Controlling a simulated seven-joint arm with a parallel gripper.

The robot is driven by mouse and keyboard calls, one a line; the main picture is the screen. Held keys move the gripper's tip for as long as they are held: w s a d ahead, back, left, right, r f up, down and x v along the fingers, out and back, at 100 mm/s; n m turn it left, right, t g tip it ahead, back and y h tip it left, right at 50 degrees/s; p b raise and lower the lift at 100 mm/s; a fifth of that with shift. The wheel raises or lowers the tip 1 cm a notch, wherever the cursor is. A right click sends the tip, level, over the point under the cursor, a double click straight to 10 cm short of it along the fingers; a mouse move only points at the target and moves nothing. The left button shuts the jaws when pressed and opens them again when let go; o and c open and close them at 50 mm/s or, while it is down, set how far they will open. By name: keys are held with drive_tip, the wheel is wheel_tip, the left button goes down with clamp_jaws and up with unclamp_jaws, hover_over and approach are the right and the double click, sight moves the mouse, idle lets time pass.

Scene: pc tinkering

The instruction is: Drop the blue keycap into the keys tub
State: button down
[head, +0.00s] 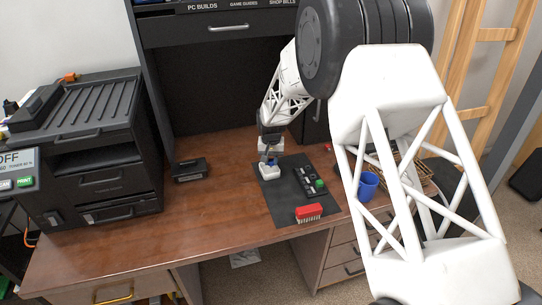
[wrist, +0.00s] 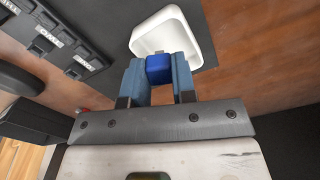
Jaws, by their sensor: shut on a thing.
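The blue keycap (wrist: 159,68) is held between the two blue-grey fingertips of my gripper (wrist: 160,72) in the wrist view. The white tub (wrist: 176,18), likely the keys tub, lies right beyond the keycap. The keycap overlaps the tub's near edge in this view; how far above or inside it is I cannot tell. In the head view my gripper (head: 268,157) is over the small white tub (head: 270,175) on the dark mat. The keycap is too small there to make out clearly.
The dark mat (head: 283,205) carries a black strip with a green piece (head: 320,184) and a red block (head: 309,212). A blue cup (head: 367,187) stands at right, partly behind my arm. A black box (head: 189,169) lies left. The wooden desk (head: 150,225) is clear at front left.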

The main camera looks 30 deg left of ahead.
drive_tip(key=shift+f, duration=0.65)
drive_tip(key=c, duration=0.8)
unclamp_jaws()
drive_tip(key=shift+c, duration=0.2)
drive_tip(key=shift+r, duration=3.9)
drive_tip(key=shift+d, duration=0.1)
